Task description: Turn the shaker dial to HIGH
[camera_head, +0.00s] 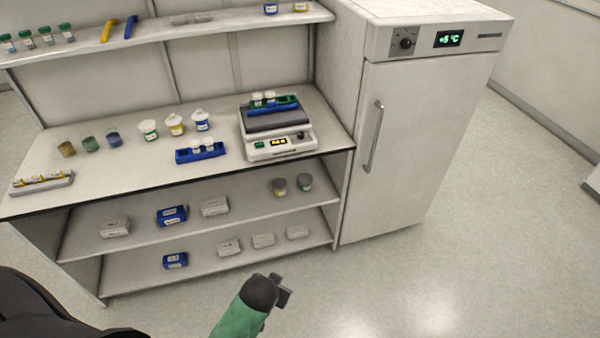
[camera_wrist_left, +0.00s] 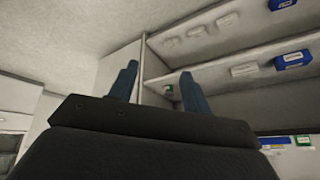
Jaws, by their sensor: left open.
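The shaker (camera_head: 283,150) stands at the right end of the bench top, with a dark platform carrying a rack of capped vials. Its front panel has a green-lit switch, a small amber display (camera_head: 278,142) and a dark dial (camera_head: 301,135) at the right. The dial's pointer setting is too small to read. My left gripper (camera_head: 283,290) is low in front of the shelves, well below and apart from the shaker. In the left wrist view its two blue fingers (camera_wrist_left: 158,78) are spread with nothing between them. My right gripper is not in view.
A white fridge (camera_head: 410,150) with its own dial and a +5 °C display stands right of the bench (camera_head: 100,165). A blue rack (camera_head: 201,152) with vials sits left of the shaker. Lower shelves hold boxes and jars. The floor in front (camera_head: 400,290) is clear.

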